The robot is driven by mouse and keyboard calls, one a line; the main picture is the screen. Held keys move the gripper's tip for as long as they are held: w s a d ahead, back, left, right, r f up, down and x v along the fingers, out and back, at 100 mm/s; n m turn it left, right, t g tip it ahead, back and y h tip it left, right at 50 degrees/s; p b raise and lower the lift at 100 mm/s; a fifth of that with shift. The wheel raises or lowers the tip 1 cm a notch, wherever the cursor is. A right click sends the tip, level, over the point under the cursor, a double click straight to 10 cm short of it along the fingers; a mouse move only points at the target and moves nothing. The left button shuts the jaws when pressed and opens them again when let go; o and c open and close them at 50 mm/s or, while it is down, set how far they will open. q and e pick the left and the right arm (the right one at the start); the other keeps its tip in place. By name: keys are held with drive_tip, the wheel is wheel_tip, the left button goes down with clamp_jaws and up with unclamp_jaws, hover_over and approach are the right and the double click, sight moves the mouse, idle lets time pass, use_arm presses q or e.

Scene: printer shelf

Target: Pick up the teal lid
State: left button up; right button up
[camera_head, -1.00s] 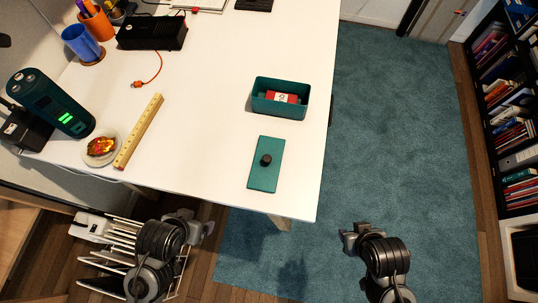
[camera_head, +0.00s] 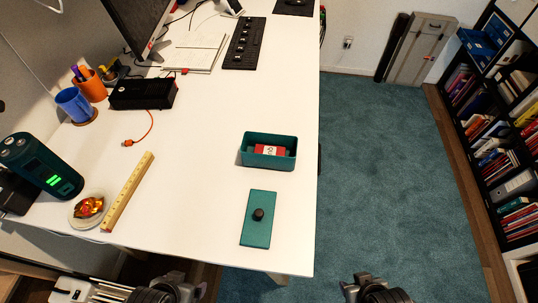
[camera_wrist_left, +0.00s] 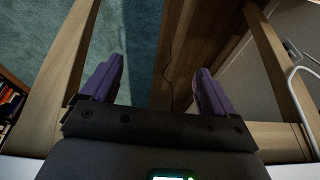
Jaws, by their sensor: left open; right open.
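The teal lid (camera_head: 257,230) is a flat rectangle with a dark round knob (camera_head: 258,214), lying on the white table near its front right corner. The teal box (camera_head: 247,158) stands open just behind it, with a red and white item (camera_head: 272,150) inside. My right gripper (camera_head: 357,284) is low at the bottom edge, over the carpet, to the right of the table and apart from the lid. My left gripper (camera_head: 187,286) is below the table's front edge. In the left wrist view its two purple fingers (camera_wrist_left: 158,85) are spread with nothing between them.
A wooden ruler (camera_head: 128,192), a small dish (camera_head: 76,218) and a dark teal device (camera_head: 42,168) are on the left of the table. A black box (camera_head: 142,94), cups and a monitor stand farther back. The table (camera_head: 200,190) is clear between ruler and lid.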

use_arm(q)
drive_tip(key=shift+d, duration=0.1)
idle(0.3)
drive_tip(key=shift+o, duration=1.1)
